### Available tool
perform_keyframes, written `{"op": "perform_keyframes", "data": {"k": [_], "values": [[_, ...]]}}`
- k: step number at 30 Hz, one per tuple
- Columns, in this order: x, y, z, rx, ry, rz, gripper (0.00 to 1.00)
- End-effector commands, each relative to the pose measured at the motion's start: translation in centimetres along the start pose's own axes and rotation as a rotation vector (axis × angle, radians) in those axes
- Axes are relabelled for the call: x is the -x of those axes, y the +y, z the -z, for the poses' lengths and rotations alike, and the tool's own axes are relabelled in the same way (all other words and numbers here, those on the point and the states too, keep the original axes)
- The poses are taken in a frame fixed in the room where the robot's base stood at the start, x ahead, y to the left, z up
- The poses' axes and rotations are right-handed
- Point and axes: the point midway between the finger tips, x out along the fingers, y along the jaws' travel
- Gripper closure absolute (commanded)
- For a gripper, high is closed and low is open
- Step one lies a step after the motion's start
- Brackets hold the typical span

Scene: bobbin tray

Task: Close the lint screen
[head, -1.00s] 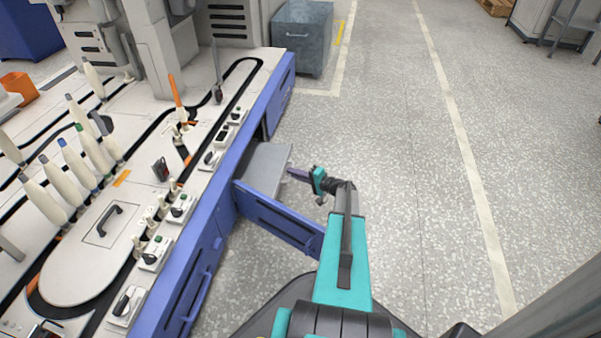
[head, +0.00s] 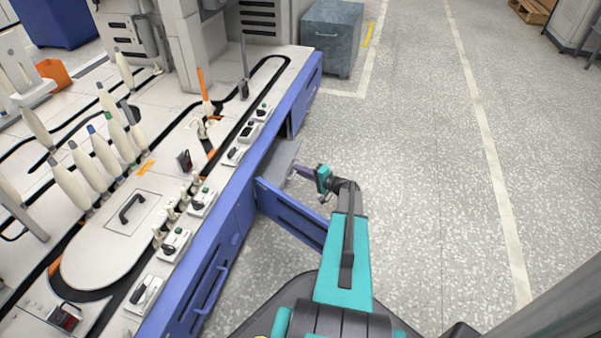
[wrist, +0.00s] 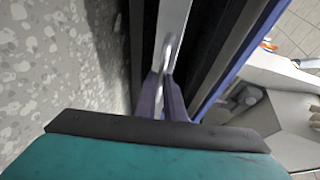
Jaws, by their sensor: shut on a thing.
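The lint screen (head: 281,158) is a flat grey drawer-like panel that sticks partly out of an opening in the blue side of the machine. In the wrist view its pale front edge (wrist: 172,22) runs upward, with a metal bar handle (wrist: 166,55) on it. My gripper (head: 297,171) is at the outer end of the screen. In the wrist view its two purple fingers (wrist: 162,88) are shut on the handle. The screen's lower part is hidden behind an open blue door.
The blue door (head: 290,213) stands swung out in front of the screen, close beside my arm. The machine top (head: 165,135) carries several bobbins and small switch boxes. A grey cabinet (head: 331,38) stands beyond the machine. The speckled floor (head: 420,150) to the right is clear.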

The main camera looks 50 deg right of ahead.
Motion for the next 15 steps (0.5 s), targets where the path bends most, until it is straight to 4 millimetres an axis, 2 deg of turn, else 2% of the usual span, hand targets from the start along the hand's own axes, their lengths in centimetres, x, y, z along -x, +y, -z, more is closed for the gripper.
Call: {"op": "perform_keyframes", "data": {"k": [3,4,7,15], "values": [[0.27,0.04,0.25,-0.001,0.003,0.000,1.00],[0.32,0.06,0.29,-0.001,0.004,0.000,0.89],[0.44,0.09,0.40,-0.001,0.005,0.000,0.72],[0.55,0.13,0.47,-0.001,0.006,0.000,0.72]]}}
